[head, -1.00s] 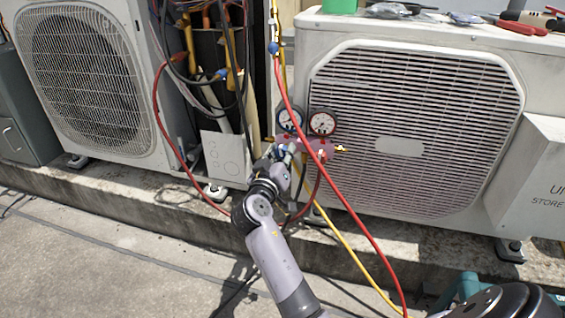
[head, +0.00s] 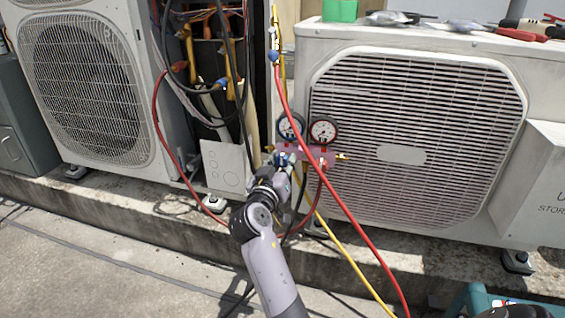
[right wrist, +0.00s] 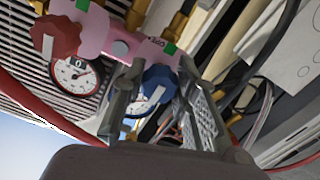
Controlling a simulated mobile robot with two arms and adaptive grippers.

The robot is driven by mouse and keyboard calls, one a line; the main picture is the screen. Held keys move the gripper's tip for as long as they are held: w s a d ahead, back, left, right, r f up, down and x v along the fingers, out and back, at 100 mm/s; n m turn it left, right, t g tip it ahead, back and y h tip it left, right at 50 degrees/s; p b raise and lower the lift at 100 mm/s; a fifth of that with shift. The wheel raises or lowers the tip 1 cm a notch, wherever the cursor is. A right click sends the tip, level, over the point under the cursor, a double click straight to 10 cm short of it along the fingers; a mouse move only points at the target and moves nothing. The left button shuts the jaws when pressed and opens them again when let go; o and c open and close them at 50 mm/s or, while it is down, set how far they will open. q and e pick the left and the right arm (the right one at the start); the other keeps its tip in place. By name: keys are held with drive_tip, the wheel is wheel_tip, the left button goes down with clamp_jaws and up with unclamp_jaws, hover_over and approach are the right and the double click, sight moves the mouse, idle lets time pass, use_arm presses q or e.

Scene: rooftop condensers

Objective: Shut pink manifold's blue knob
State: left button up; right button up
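The pink manifold (head: 310,154) stands upright in front of the right condenser. It also shows close up in the right wrist view (right wrist: 112,38). Its blue knob (right wrist: 157,84) has a white stripe and sits between the fingertips of my right gripper (right wrist: 160,78). The fingers straddle the knob; one is very near its left side, and contact is unclear. In the head view my right gripper (head: 277,170) reaches the manifold's left end from below, next to the blue knob (head: 281,160).
A red knob (right wrist: 56,37) and a gauge (right wrist: 75,75) sit beside the blue knob. A red hose (head: 345,205) and a yellow hose (head: 350,247) hang close to my right arm. The condenser (head: 420,140) stands right behind. Open floor (head: 120,265) lies at the left.

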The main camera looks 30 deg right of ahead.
drive_tip(key=o, duration=0.4)
drive_tip(key=shift+r, duration=0.1)
wheel_tip(320, 180, up, 10)
drive_tip(key=shift+f, duration=0.1)
idle(0.4)
idle(0.4)
